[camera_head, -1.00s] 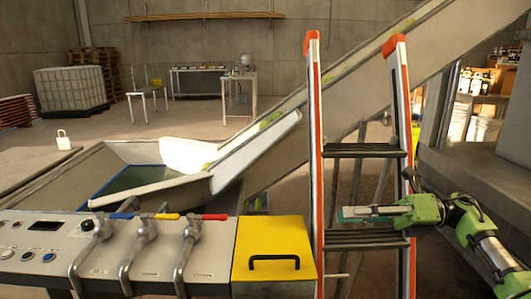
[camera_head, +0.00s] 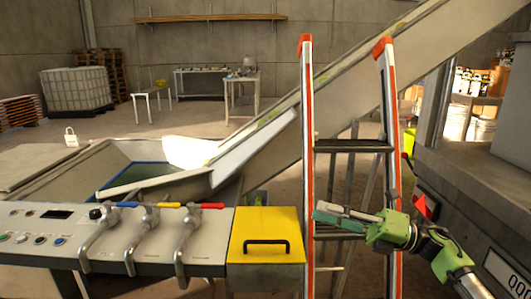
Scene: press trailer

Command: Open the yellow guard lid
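The yellow guard lid (camera_head: 264,221) is down flat at the right end of the control panel. Its black bar handle (camera_head: 266,243) is on the front part of the lid and is unobstructed. My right gripper (camera_head: 319,213) comes in from the right, with its fingers pointing left. In the picture its tips are just right of the lid's right edge, in front of the ladder. No contact with the lid or handle shows. Its fingers lie close together in this view, and I cannot tell if they are open or shut. My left gripper is out of view.
The control panel (camera_head: 50,258) has three levers with blue, yellow and red tips left of the lid. An orange-and-white ladder (camera_head: 308,120) stands behind my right gripper. A hopper (camera_head: 215,178) and sloping conveyor (camera_head: 365,80) lie behind the panel.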

